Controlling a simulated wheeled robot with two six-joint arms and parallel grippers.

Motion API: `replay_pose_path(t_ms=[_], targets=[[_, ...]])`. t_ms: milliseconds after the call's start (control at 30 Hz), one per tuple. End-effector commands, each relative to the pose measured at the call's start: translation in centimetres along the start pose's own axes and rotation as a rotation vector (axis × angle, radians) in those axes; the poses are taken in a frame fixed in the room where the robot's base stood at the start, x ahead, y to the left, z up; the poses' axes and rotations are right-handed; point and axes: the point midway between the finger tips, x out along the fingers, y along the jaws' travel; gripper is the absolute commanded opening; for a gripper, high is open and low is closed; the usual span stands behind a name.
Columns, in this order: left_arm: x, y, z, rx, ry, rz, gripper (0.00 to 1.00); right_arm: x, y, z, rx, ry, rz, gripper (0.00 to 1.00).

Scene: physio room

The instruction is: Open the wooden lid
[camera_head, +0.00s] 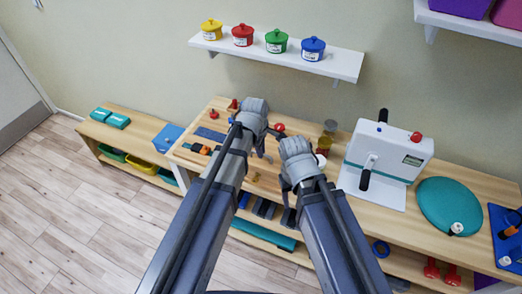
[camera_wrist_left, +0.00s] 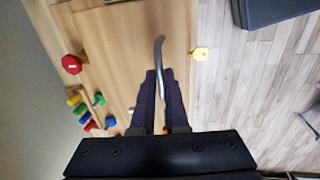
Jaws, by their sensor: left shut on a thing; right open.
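A light wooden panel (camera_wrist_left: 120,40), which looks like the wooden lid, fills the upper middle of the left wrist view. A curved grey metal handle (camera_wrist_left: 158,50) stands out from it. My left gripper (camera_wrist_left: 160,76) is shut on this handle, with its dark fingers on either side. In the head view my left gripper (camera_head: 262,148) is over the wooden bench top, and its wrist hides much of the panel. My right gripper (camera_head: 286,184) is open and empty, just to the right of the left one, near the bench's front edge.
A white device with a black handle (camera_head: 388,160) and a teal disc (camera_head: 448,205) stand on the bench to the right. A wall shelf (camera_head: 335,65) with coloured pots is above. A red knob (camera_wrist_left: 72,64) and coloured pegs lie left of the handle. The floor (camera_head: 80,220) is clear.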

Motion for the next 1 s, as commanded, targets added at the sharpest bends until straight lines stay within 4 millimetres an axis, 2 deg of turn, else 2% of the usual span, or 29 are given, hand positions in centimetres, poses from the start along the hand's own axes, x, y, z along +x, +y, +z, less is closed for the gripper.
replay_pose_path(t_ms=[733,1000], targets=[[-0.1,0.1,0.0,0.000,0.000,-0.003,0.00,-0.1,0.0,0.0,0.000,0.000,0.000,0.54],[-1.3,1.6,0.0,0.000,0.000,-0.091,0.00,-1.9,0.2,0.1,-0.001,0.000,0.000,0.54]])
